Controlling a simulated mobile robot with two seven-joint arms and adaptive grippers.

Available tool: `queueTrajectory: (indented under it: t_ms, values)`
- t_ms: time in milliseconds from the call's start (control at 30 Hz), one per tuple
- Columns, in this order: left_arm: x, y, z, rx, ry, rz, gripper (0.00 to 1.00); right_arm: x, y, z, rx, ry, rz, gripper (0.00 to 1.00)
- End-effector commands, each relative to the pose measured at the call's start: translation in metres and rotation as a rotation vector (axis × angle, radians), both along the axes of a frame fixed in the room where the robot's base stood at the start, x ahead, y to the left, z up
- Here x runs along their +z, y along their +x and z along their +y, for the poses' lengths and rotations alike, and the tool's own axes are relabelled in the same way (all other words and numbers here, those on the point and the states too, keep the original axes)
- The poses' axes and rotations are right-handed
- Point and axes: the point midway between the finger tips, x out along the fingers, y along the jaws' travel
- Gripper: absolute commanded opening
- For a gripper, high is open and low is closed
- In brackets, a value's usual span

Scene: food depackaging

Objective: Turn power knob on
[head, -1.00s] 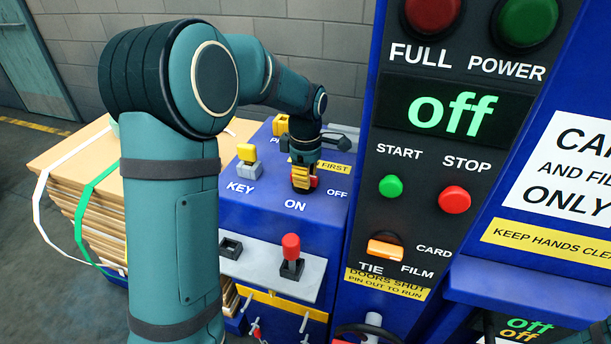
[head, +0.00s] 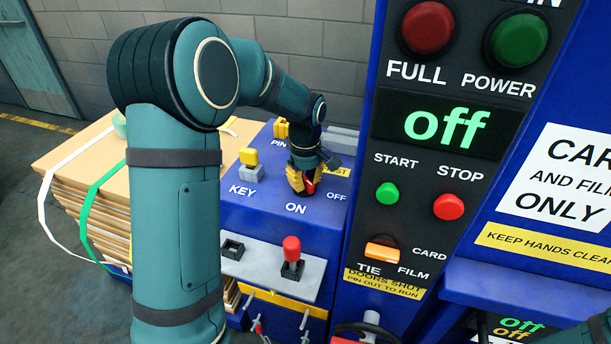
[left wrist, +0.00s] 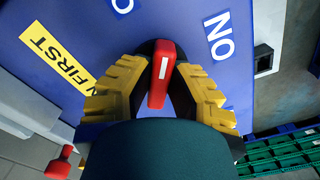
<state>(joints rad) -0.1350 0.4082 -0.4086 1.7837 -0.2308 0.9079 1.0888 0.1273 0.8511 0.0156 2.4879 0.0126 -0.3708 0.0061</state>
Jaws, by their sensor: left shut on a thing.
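The red power knob (head: 309,188) sits on the blue sloped panel between the ON and OFF labels. My left gripper (head: 303,180) is over it with its yellow fingers shut on it. In the left wrist view the knob (left wrist: 163,72) stands between the two yellow fingers of the gripper (left wrist: 155,85), its white line showing. The line lies between the ON label and the partly cut-off label at the top. The display (head: 445,127) reads "off" in green. My right gripper is not in view.
A yellow key switch (head: 248,157) stands left of the knob, and a red-handled lever (head: 291,250) in front of it. The tall control column with green start (head: 387,193) and red stop (head: 449,207) buttons rises close on the right. Stacked cardboard (head: 85,165) lies to the left.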

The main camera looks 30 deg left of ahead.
Motion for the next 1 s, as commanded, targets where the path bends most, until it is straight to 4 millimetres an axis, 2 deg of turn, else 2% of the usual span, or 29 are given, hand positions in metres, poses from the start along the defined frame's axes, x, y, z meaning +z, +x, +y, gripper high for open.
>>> queueTrajectory:
  t_ms: [600,1000]
  values:
    - [-0.001,-0.003,0.001,-0.581,-0.002,0.007,0.0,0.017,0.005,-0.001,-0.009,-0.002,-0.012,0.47]
    - [-0.002,-0.004,0.002,-0.864,-0.004,0.008,0.0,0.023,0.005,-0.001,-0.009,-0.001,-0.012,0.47]
